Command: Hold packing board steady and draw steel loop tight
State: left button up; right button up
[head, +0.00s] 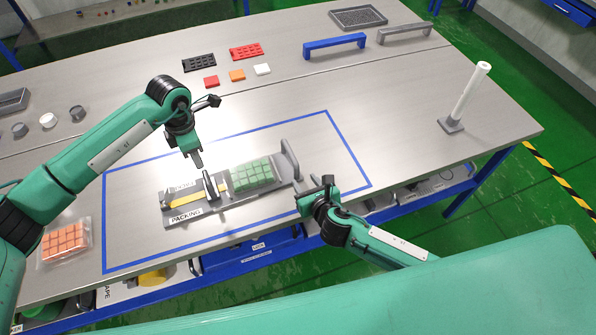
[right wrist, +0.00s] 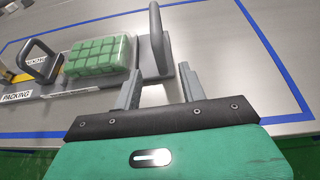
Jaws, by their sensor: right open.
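The grey packing board (head: 213,206) lies inside the blue outline, with PACKING labels, a yellow strip and a pack of green blocks (head: 252,175). A dark upright loop (head: 210,186) stands left of the green pack; it also shows in the right wrist view (right wrist: 40,62). A grey upright loop (head: 290,160) stands at the board's right end. I cannot tell which is the steel loop. My left gripper (head: 197,160) points down above the board's left half, its fingers seen edge-on. My right gripper (head: 314,192) is open and empty, just right of the board's end, apart from the grey loop.
An orange block pack (head: 66,241) lies at the left. Blue and grey handles (head: 335,44), trays and small coloured blocks lie at the back. A white post (head: 469,92) stands at the right. The table around the board is clear.

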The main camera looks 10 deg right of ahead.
aim_at(298, 172)
jog(key=x, duration=0.8)
jog(key=shift+w+f, duration=0.1)
jog(key=shift+w, duration=0.1)
grip_shut()
pick_arm(q)
jog(key=shift+c, duration=0.3)
